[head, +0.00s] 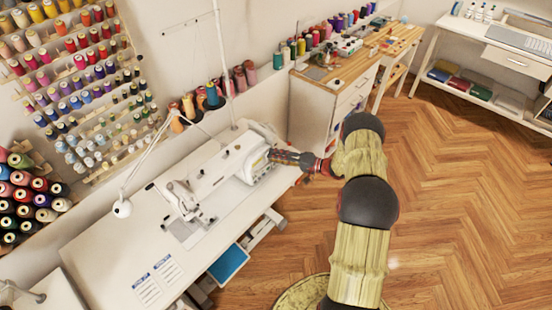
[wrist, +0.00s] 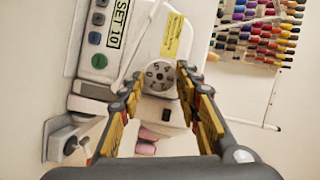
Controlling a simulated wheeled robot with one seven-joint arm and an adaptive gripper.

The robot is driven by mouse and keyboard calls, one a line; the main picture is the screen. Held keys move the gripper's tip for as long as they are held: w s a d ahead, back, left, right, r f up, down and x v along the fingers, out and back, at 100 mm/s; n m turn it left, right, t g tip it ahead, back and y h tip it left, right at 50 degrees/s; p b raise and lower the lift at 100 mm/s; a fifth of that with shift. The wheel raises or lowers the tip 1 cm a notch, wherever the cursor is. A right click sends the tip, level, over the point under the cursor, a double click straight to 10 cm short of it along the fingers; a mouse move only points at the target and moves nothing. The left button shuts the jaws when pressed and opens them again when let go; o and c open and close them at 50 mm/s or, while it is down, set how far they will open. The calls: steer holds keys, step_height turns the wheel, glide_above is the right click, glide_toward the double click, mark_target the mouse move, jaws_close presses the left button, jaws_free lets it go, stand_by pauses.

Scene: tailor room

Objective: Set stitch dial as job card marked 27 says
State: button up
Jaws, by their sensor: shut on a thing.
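The white sewing machine (head: 222,170) stands on its table, with my gripper (head: 276,157) at its right end. In the wrist view, the round grey stitch dial (wrist: 157,78) with dark numbers sits between the fingertips of my gripper (wrist: 161,84), which is shut on it. The dial's setting is too small to read surely. A display (wrist: 118,22) on the machine's panel reads "SET 10". Two white job cards with blue headings, a left card (head: 147,290) and a right card (head: 168,269), lie on the table's front left; their numbers are unreadable.
A yellow label (wrist: 172,36) is beside the dial. A lamp (head: 122,208) stands over the table's left part. Thread racks (head: 85,90) line the wall. A wooden-topped cabinet (head: 335,85) stands behind my arm. The floor (head: 460,200) to the right is clear.

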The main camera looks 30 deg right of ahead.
stand_by(0.3)
steer(key=o, duration=0.9)
steer(key=shift+d, duration=0.1)
steer(key=shift+c, duration=0.2)
steer(key=v, duration=1.2)
steer(key=shift+f, duration=0.1)
